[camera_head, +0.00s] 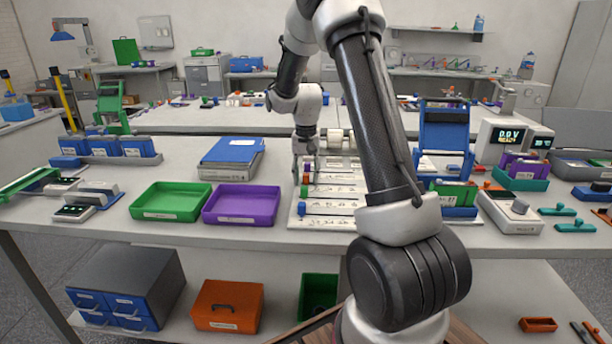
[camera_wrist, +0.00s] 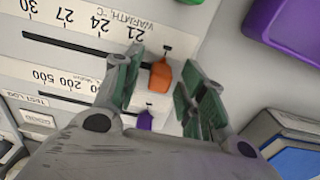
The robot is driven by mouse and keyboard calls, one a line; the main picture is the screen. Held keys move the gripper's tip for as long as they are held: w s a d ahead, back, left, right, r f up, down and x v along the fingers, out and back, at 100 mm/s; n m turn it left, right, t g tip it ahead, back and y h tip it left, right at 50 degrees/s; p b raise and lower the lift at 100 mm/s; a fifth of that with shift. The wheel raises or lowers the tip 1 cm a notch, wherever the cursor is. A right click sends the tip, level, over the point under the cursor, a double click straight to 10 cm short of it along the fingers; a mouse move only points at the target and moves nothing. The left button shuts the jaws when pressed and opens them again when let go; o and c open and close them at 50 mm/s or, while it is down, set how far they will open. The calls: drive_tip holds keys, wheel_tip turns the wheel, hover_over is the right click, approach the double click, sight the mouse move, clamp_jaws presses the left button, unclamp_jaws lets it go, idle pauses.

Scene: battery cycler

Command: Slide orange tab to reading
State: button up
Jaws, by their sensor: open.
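The orange tab (camera_wrist: 160,76) sits at one end of a dark slot on a white panel (camera_wrist: 75,28). The slot's scale reads "WARMTH, °C" with 21, 24, 27 and 30, upside down in the wrist view. The tab is at the end past 21. My gripper (camera_wrist: 163,64) is open, with one green-padded finger on each side of the tab. I cannot tell whether either finger touches it. In the head view my gripper (camera_head: 305,168) is over the left side of the white slider board (camera_head: 345,224), partly hiding the tab there.
A purple tab (camera_wrist: 145,119) sits in the neighbouring slot, close to my gripper. A purple tray (camera_head: 242,204) and a green tray (camera_head: 171,201) stand left of the board. A blue folder stack (camera_head: 231,152) is behind them. A meter (camera_head: 508,138) shows 0.0 V at right.

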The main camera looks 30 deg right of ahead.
clamp_jaws()
drive_tip(key=s+d, duration=0.2)
drive_tip(key=d, duration=0.2)
drive_tip(key=s+d, duration=0.3)
drive_tip(key=d, duration=0.1)
drive_tip(key=s+d, duration=0.3)
drive_tip(key=d, duration=0.1)
drive_tip(key=shift+s+d, duration=0.1)
unclamp_jaws()
drive_tip(key=shift+s+d, duration=0.1)
drive_tip(key=shift+d, duration=0.05)
wheel_tip(320, 180, up, 12)
idle(0.6)
